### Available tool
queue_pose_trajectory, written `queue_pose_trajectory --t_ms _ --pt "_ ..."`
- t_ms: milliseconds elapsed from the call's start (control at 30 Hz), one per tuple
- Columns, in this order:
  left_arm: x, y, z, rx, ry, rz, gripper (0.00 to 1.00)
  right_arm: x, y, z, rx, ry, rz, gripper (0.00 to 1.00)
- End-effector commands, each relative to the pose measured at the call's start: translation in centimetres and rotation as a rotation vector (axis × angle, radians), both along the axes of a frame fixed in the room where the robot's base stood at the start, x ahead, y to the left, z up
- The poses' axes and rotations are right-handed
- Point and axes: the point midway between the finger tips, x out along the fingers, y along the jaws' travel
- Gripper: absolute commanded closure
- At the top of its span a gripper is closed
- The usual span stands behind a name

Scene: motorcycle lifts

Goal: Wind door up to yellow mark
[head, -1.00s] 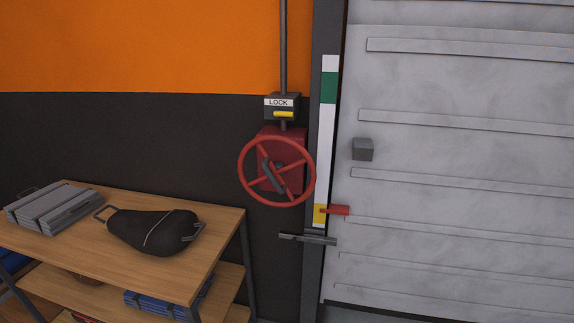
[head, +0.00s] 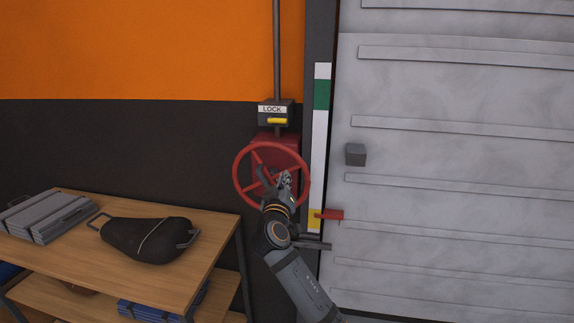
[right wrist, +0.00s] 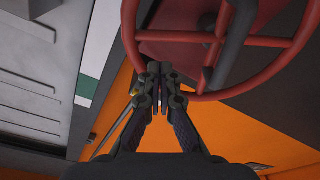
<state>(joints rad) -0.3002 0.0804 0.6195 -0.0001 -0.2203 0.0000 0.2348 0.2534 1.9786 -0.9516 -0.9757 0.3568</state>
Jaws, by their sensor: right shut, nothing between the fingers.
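The red handwheel (head: 236,178) is mounted on a red box (head: 262,140) on the wall, and its dark crank handle (head: 265,177) is partly hidden by my gripper. My right gripper (head: 277,178) is in front of the wheel, shut and empty. In the right wrist view its fingertips (right wrist: 160,70) are beside the wheel rim (right wrist: 215,95), and the dark handle (right wrist: 232,42) is apart from them. The yellow mark (head: 314,220) is low on the white strip (head: 319,150). The red pointer (head: 329,215) by the grey door (head: 440,155) is about level with it. My left gripper is out of view.
A box labelled LOCK (head: 272,110) with a yellow lever (head: 277,121) sits above the wheel. A green mark (head: 321,95) is high on the strip.

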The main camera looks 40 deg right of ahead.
Motion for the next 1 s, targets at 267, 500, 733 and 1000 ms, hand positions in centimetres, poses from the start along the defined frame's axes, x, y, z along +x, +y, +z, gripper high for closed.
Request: queue_pose_trajectory --t_ms 267,500,733,1000 --pt "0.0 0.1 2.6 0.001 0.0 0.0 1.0 3.4 -3.5 0.9 0.0 0.003 -0.001 1.0" --pt "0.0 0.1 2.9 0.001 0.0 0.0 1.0 4.4 -4.5 0.8 0.001 0.001 0.0 1.0" --pt "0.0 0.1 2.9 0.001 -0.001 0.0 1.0 4.4 -4.5 0.7 0.001 0.001 0.001 1.0" --pt "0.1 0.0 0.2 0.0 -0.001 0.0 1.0 4.1 -4.7 -0.7 0.029 -0.035 0.0 1.0"
